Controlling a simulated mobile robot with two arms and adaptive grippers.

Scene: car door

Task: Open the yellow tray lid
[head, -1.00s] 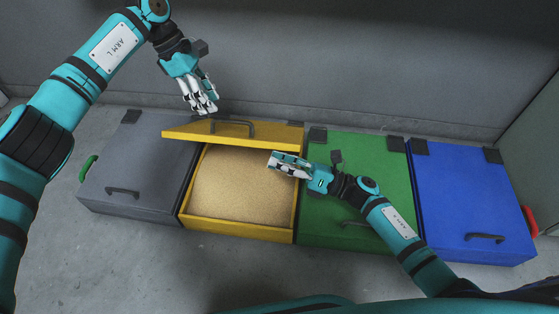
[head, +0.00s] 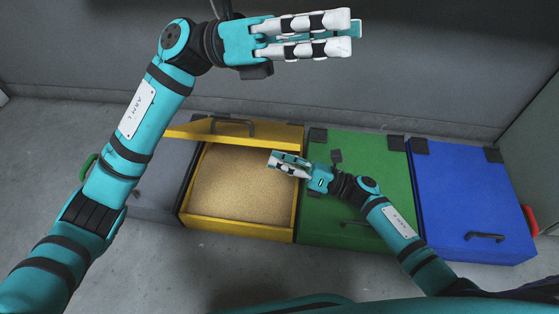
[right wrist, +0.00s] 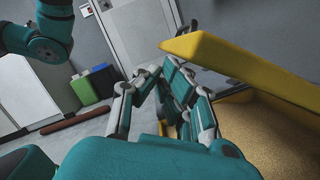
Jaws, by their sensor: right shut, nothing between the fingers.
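The yellow tray (head: 238,232) stands on the floor between a grey box and a green one, with tan grainy material inside. Its yellow lid (head: 280,135) is raised and tilted up at the back edge, with a dark handle (head: 232,126). The lid also shows in the right wrist view (right wrist: 240,62). My right gripper (head: 276,163) is shut and empty over the tray's right edge, below the raised lid; whether it touches the lid is unclear. My left gripper (head: 345,36) is high above and behind the tray, clear of the lid; its finger opening is unclear.
A grey box (head: 155,205) stands left, partly hidden by my left arm. Green (head: 352,150) and blue (head: 465,190) lidded boxes stand right, both closed. A grey wall (head: 420,60) rises close behind. The floor in front is clear.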

